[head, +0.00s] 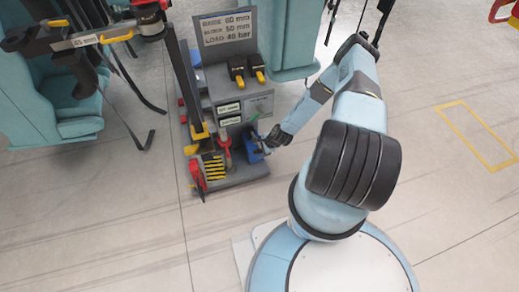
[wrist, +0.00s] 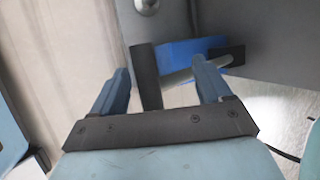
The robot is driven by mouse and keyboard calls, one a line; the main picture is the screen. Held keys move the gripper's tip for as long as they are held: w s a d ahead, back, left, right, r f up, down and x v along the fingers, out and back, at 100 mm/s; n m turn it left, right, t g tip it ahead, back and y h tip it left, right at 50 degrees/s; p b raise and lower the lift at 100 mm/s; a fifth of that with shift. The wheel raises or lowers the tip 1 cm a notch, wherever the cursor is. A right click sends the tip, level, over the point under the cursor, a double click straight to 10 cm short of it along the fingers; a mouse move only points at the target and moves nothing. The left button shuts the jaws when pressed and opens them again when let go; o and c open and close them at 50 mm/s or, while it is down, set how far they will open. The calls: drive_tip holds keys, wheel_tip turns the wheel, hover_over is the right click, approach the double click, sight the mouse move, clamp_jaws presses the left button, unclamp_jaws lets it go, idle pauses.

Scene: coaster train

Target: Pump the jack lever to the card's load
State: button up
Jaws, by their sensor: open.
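The card (head: 226,27) on top of the grey stand has printed lines; the last reads "LOAD 40 bar". A blue jack (head: 252,151) sits low on the right side of the stand, and its blue body shows in the wrist view (wrist: 185,50). My gripper (head: 268,143) is beside the jack; in the wrist view my gripper (wrist: 160,66) is open. A dark upright bar (wrist: 146,76) and a light grey rod (wrist: 184,75) show between the fingers. I cannot tell which is the lever or whether a finger touches either.
The grey stand (head: 262,103) carries gauges, labels and yellow-black parts. Teal seats (head: 75,120) with a raised restraint bar (head: 88,40) stand at left. The floor at right is clear around a yellow outline (head: 475,135).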

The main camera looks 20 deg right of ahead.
drive_tip(key=shift+w+a+f, duration=0.1)
drive_tip(key=shift+a+f, duration=0.05)
drive_tip(key=shift+f, duration=0.15)
drive_tip(key=shift+c, duration=0.3)
